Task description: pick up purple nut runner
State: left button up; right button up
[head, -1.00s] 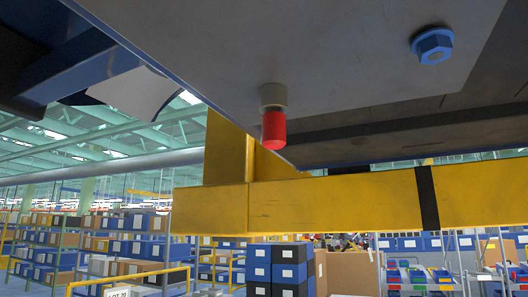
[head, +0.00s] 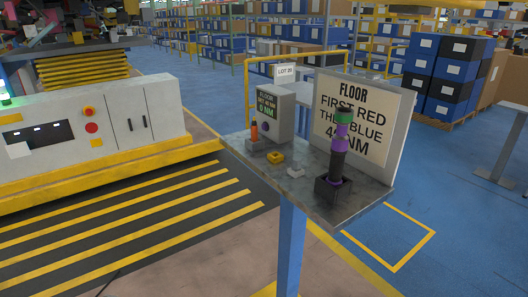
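The purple nut runner (head: 338,146) stands upright in a dark holder (head: 332,190) at the near right of a small grey stand table (head: 312,200). It has a black body with purple bands and a green band near the top. Neither of my grippers shows in the head view.
A grey box with a green-lit display (head: 268,113), a small orange-topped tool (head: 254,132) and a yellow block (head: 275,158) share the table. A sign board (head: 360,120) stands behind the runner. A white control cabinet (head: 95,135) is at left. Striped floor lies in front.

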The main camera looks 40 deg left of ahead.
aim_at(343, 116)
jog(key=u, duration=0.85)
jog(key=j+z, duration=0.1)
jog(key=z, duration=0.35)
jog(key=i+j+z, duration=0.15)
jog(key=j+z, duration=0.25)
jog(key=j, duration=0.4)
jog(key=j+z, duration=0.35)
jog(key=j, duration=1.55)
jog(key=z, duration=2.65)
